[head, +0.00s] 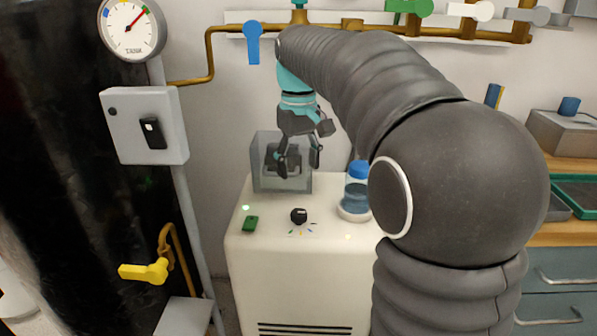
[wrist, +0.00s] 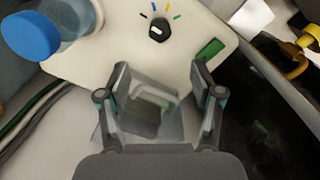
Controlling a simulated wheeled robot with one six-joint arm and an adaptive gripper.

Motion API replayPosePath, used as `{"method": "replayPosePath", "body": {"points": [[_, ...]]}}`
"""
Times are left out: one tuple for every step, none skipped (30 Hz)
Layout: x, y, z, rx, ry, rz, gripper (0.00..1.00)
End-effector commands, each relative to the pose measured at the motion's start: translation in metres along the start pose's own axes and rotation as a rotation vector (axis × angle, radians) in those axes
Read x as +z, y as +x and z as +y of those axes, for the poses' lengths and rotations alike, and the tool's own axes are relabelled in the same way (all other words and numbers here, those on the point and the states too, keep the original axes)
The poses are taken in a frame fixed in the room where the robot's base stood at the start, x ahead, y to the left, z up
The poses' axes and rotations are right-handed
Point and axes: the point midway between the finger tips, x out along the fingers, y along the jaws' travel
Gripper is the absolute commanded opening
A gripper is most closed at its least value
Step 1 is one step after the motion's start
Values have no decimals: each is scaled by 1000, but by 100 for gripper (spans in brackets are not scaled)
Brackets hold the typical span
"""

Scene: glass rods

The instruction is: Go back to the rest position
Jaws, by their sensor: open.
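My gripper (head: 299,165) is open above the back of a white cabinet (head: 300,265), in front of a clear grey box (head: 268,165). In the wrist view my gripper (wrist: 160,95) has its two fingers apart. A grey handled shape (wrist: 150,105) shows between and below them, and I see nothing clasped. My arm reaches from the right across the head view and hides part of the wall and cabinet.
The cabinet top bears a black knob (head: 299,215), a green display (head: 250,223) and a blue-capped bottle (head: 357,190). A yellow lever (head: 145,271), switch box (head: 145,125) and gauge (head: 131,27) are at left. Brass pipe with a blue valve handle (head: 253,42) runs behind.

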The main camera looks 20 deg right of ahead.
Motion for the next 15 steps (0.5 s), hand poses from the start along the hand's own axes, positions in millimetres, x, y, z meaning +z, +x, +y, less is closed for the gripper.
{"method": "replayPosePath", "body": {"points": [[0, 0, 0, 0, 0, 0, 66], [0, 0, 0, 0, 0, 0, 66], [0, 0, 0, 0, 0, 0, 66], [0, 0, 0, 0, 0, 0, 66], [0, 0, 0, 0, 0, 0, 66], [0, 0, 0, 0, 0, 0, 66], [0, 0, 0, 0, 1, 0, 66], [0, 0, 0, 0, 4, 0, 66], [-1, 0, 0, 1, 12, 4, 66], [-3, 0, 1, 4, 20, 14, 66], [-6, 0, 2, 7, 28, 25, 66], [-10, 1, 3, 12, 40, 43, 66], [-12, 6, 4, 14, 52, 51, 66], [-13, 13, 4, 15, 65, 55, 66], [-14, 25, 4, 15, 82, 57, 66]]}}
